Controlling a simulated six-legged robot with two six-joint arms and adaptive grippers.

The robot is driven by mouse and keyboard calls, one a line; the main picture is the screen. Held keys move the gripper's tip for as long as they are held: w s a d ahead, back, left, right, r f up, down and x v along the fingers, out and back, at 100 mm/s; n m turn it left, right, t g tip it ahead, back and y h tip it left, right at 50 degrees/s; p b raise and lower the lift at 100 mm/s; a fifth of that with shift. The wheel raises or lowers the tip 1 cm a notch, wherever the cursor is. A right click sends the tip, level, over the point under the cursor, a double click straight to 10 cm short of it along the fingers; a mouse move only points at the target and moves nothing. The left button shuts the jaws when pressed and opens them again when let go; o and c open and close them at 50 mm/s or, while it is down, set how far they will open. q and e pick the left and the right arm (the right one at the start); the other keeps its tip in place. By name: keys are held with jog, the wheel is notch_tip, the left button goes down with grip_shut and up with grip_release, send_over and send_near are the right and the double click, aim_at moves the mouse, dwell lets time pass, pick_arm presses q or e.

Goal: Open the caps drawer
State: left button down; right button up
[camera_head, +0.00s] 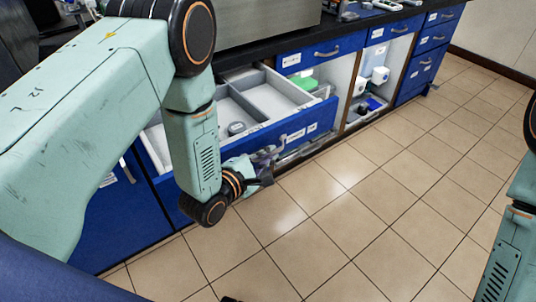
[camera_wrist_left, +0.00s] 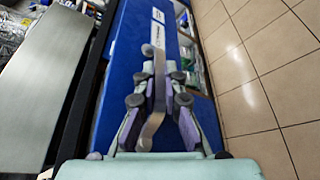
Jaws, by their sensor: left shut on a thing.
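The drawer (camera_head: 280,133) is pulled out from under the black counter, and its grey divided inside shows in the head view. A small dark item lies in one compartment. Its blue front carries two white labels; their text is too small to read. My left gripper (camera_head: 268,164) is at this front, partly hidden by its own wrist. In the left wrist view, the left gripper (camera_wrist_left: 158,98) has its fingers closed on both sides of the metal handle (camera_wrist_left: 157,75) on the blue front (camera_wrist_left: 130,60). My right gripper is out of view; only part of the right arm shows.
Under the black counter (camera_head: 350,22), open shelves (camera_head: 340,88) hold bottles and small containers right of the drawer. More blue closed drawers (camera_head: 433,40) stand farther right. The tiled floor (camera_head: 370,190) in front is clear.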

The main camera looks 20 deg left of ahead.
pick_arm(q)
jog(key=shift+s+d, duration=0.15)
dwell(0.3)
jog(key=c, duration=1.7)
grip_release()
jog(key=v, duration=1.2)
